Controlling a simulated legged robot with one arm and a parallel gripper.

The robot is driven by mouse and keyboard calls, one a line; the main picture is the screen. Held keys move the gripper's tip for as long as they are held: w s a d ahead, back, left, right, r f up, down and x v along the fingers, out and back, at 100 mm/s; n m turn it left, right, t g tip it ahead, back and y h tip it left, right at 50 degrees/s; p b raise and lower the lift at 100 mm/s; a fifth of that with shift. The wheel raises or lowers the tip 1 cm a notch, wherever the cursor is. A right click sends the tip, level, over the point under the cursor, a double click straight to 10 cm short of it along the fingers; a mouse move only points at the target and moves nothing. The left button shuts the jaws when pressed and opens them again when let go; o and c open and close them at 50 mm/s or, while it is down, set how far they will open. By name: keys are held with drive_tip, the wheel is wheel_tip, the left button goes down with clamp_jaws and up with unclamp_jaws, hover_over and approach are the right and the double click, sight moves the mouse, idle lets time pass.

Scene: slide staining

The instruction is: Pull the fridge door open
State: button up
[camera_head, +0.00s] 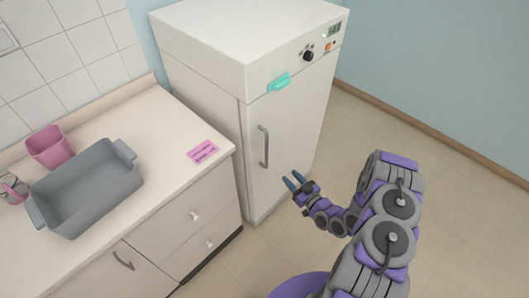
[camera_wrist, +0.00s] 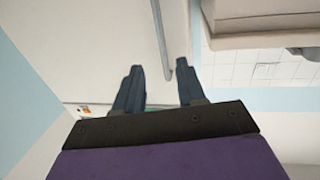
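The white fridge (camera_head: 205,45) stands beside the counter, its front door (camera_head: 300,110) shut. A grey vertical bar handle (camera_head: 264,147) is on the door's left side. My gripper (camera_head: 292,178) is open and empty, to the right of and a little below the handle in the head view, apart from it. In the wrist view the handle (camera_wrist: 160,40) runs down between the two dark fingers (camera_wrist: 158,68), its end close to the right finger. How far the fingertips are from the handle in depth is hard to tell.
A counter (camera_head: 150,190) with drawers adjoins the fridge's left side. It bears a grey tub (camera_head: 85,185), a pink cup (camera_head: 50,147) and a pink label (camera_head: 202,151). A teal piece (camera_head: 279,82) sits at the door's top. The floor (camera_head: 400,140) to the right is clear.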

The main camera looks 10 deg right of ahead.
sight(266, 150)
drive_tip(key=b+x, duration=0.3)
drive_tip(key=x, duration=1.4)
drive_tip(key=shift+w+r, duration=0.1)
drive_tip(key=shift+r, duration=0.05)
drive_tip(key=shift+c, duration=0.3)
clamp_jaws()
